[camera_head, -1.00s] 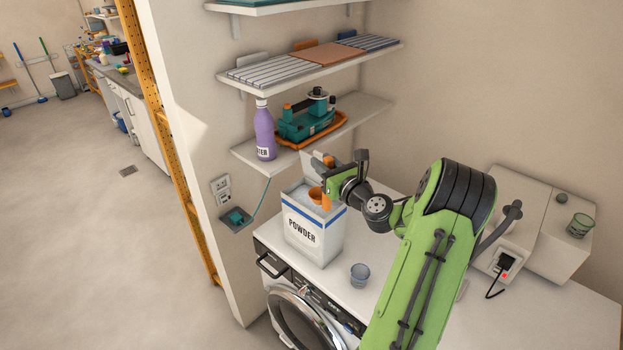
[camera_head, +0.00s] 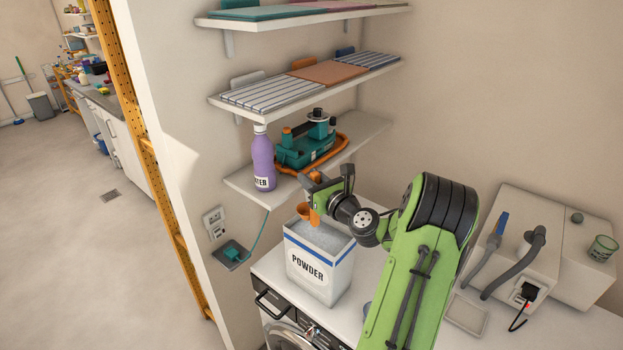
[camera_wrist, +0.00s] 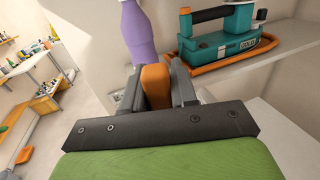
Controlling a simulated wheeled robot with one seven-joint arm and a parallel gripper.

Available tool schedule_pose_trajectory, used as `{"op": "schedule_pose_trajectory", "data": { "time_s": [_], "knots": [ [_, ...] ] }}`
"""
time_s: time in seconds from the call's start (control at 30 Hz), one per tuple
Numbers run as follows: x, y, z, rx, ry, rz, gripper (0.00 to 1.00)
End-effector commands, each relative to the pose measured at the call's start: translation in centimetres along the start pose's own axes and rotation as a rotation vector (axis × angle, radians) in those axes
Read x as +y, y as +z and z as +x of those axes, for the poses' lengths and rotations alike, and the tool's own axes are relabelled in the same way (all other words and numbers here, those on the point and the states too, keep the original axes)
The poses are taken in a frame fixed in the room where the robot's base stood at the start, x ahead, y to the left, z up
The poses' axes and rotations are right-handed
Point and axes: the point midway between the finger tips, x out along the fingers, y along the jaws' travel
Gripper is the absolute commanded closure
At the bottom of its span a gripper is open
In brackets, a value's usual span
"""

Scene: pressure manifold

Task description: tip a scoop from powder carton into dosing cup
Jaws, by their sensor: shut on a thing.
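The powder carton (camera_head: 318,278) stands open on the white counter, white with a blue band and pale powder inside. My gripper (camera_head: 311,190) is above the carton's back left rim, shut on an orange scoop (camera_head: 307,213). The scoop's bowl hangs over the carton, clear of the powder; I cannot tell what it holds. In the wrist view the scoop's orange handle (camera_wrist: 156,86) is clamped between the dark jaws. The dosing cup (camera_head: 367,309) is on the counter right of the carton, mostly hidden behind my green arm.
A white unit (camera_head: 540,245) with a green cup (camera_head: 603,249) is at the right. A shallow tray (camera_head: 467,313) lies on the counter.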

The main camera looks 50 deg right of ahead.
Motion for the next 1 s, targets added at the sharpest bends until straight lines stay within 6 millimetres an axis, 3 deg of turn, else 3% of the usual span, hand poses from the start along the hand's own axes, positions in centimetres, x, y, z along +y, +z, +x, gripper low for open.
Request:
{"op": "schedule_pose_trajectory", "data": {
  "time_s": [0.03, 1.0],
  "knots": [
    [0.0, -1.2, 0.0, 0.000, 0.000, 0.000, 1.00],
    [0.0, -9.7, 0.0, -0.001, 0.000, 0.001, 1.00]
  ]
}}
